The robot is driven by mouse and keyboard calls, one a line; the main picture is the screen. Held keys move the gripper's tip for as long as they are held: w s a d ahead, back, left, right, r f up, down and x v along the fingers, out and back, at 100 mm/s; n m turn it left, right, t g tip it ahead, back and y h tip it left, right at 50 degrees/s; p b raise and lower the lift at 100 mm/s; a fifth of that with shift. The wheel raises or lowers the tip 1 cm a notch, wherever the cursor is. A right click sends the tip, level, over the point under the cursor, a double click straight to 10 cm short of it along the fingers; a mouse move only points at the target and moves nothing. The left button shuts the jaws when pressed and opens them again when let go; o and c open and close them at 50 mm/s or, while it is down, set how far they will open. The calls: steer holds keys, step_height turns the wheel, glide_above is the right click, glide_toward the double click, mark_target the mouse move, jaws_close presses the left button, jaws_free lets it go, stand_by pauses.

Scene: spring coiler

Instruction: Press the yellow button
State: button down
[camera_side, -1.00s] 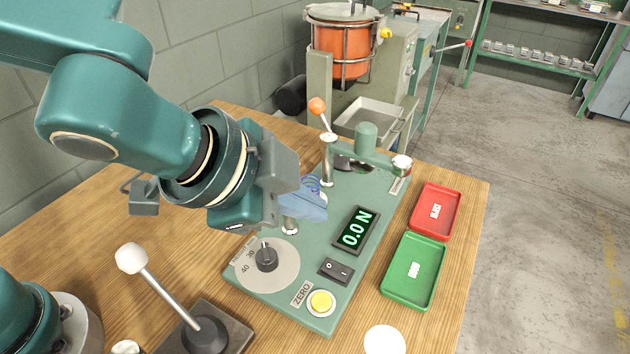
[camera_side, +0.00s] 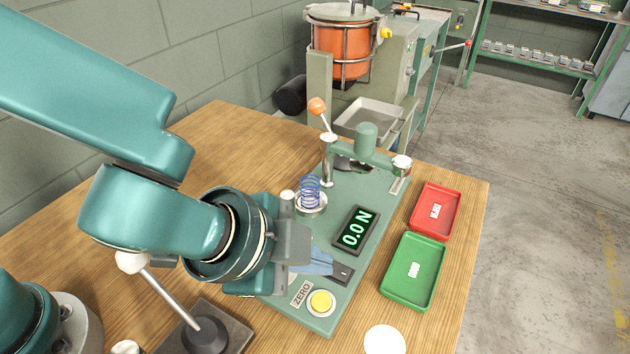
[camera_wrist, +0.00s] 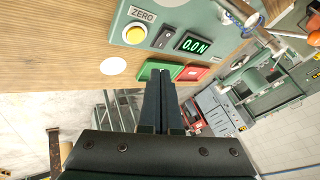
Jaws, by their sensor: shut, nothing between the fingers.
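The yellow button (camera_side: 321,301) sits in a white ring at the front corner of the green machine plate, beside the ZERO label. It also shows in the wrist view (camera_wrist: 134,35), at the upper left.
The display (camera_side: 356,230) reads 0.0 N. A blue spring (camera_side: 310,191) stands on a round seat. A green tray (camera_side: 413,270) and a red tray (camera_side: 436,212) lie right of the plate. A white-knobbed lever (camera_side: 165,295) stands at the front left. A white disc (camera_side: 384,340) lies near the button.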

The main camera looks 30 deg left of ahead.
mark_target(315, 303)
steer(key=shift+f, duration=2.55)
steer(key=shift+f, duration=0.15)
steer(key=shift+f, duration=0.3)
steer(key=shift+f, duration=0.35)
stand_by(0.5)
steer(key=shift+r, duration=0.8)
steer(key=shift+r, duration=2.5)
